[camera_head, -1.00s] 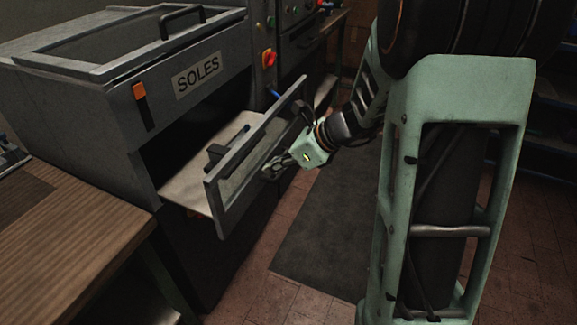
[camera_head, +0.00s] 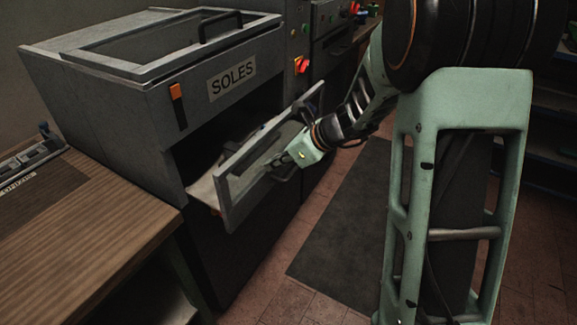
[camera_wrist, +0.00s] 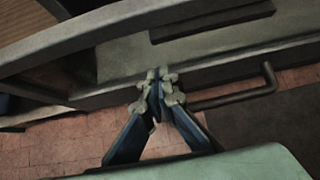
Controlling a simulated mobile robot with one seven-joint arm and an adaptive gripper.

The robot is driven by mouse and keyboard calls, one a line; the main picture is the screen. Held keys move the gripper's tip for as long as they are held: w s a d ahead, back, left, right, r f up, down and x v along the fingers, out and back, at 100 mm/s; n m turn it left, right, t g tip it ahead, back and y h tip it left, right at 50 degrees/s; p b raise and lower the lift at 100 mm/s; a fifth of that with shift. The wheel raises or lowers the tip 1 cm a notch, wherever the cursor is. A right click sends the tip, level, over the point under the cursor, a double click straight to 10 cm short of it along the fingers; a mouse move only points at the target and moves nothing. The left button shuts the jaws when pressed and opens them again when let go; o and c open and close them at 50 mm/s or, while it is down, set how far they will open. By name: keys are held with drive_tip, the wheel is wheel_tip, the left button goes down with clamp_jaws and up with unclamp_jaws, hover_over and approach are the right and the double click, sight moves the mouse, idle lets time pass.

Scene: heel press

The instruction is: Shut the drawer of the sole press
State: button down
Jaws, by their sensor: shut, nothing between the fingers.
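The sole press (camera_head: 150,95) is a grey cabinet with a SOLES label (camera_head: 232,80) on its front. Its drawer (camera_head: 262,160) sticks out partway below the label, and part of its tray shows behind the front panel. My gripper (camera_head: 272,164) is at the outer side of the drawer front, its fingers shut and empty. In the wrist view the closed fingertips (camera_wrist: 158,84) are at the drawer front (camera_wrist: 110,92), and a dark bar handle (camera_wrist: 240,97) is to their right. I cannot tell for sure whether the tips touch the panel.
A wooden bench (camera_head: 90,235) stands at the left, close to the press. A dark mat (camera_head: 335,225) lies on the tiled floor in front of the press. Red and orange buttons (camera_head: 301,65) are on the machine to the right of the label. Shelves stand at the far right.

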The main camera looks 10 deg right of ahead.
drive_tip(key=w+a+p, duration=0.1)
drive_tip(key=w+a, duration=0.2)
drive_tip(key=a, duration=0.1)
drive_tip(key=w+a+p, duration=0.2)
drive_tip(key=w+a, duration=0.1)
drive_tip(key=a, duration=0.1)
drive_tip(key=w+a+p, duration=0.1)
drive_tip(key=w+a, duration=0.1)
drive_tip(key=a, duration=0.2)
drive_tip(key=shift+w+a+p, duration=0.15)
drive_tip(key=shift+w+p, duration=0.15)
drive_tip(key=shift+w, duration=0.1)
drive_tip(key=shift+w+a+r, duration=0.15)
drive_tip(key=shift+a, duration=0.1)
drive_tip(key=shift+r, duration=0.1)
